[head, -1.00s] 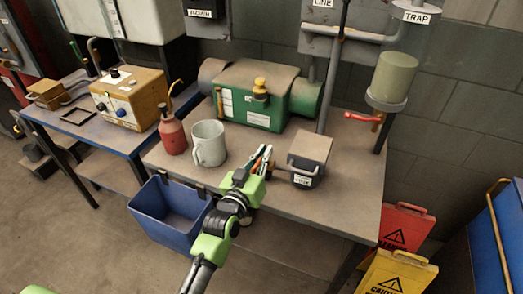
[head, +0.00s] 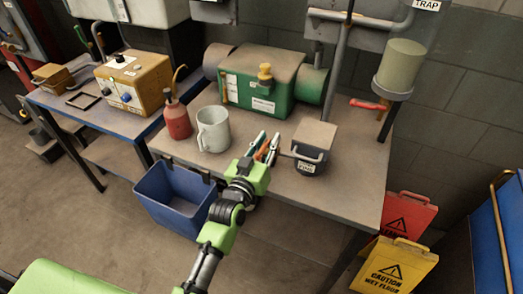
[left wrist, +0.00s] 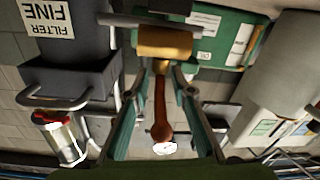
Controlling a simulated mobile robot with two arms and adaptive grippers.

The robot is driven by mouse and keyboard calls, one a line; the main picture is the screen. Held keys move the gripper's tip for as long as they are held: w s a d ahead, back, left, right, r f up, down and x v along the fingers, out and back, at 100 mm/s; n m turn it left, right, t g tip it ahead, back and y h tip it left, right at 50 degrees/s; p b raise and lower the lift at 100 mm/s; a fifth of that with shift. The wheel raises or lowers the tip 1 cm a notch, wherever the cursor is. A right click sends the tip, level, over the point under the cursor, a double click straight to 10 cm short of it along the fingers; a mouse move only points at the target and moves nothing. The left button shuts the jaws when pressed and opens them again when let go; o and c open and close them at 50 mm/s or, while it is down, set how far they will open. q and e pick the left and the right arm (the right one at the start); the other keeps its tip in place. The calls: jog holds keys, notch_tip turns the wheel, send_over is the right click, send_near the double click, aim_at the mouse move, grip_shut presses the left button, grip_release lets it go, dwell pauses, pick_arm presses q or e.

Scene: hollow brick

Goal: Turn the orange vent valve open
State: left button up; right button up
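An orange lever (left wrist: 161,105) with a pale tip joins a brass-coloured cylinder (left wrist: 165,43) in the left wrist view, which shows the bench upside down. I take this for the vent valve. My left gripper (left wrist: 160,85) is open, with one finger on each side of the lever and narrow gaps visible between. In the head view, the left gripper (head: 266,147) is over the bench between the mug and the filter box, with a sliver of orange (head: 262,151) between its fingers. The gripper hides most of the valve there. My right gripper is out of view.
A grey mug (head: 212,130) and red oil can (head: 177,118) stand to the left, a filter box (head: 313,145) close on the right. The green pump (head: 283,92) with its yellow knob is behind. A red handle (head: 368,105) sits below the trap. A blue bin (head: 175,194) hangs in front.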

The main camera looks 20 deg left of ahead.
aim_at(257, 160)
pick_arm(q)
jog(key=s, duration=0.3)
jog(key=s+a, duration=0.1)
jog(key=s, duration=0.7)
jog(key=shift+s+a, duration=0.15)
jog(key=shift+a, duration=0.05)
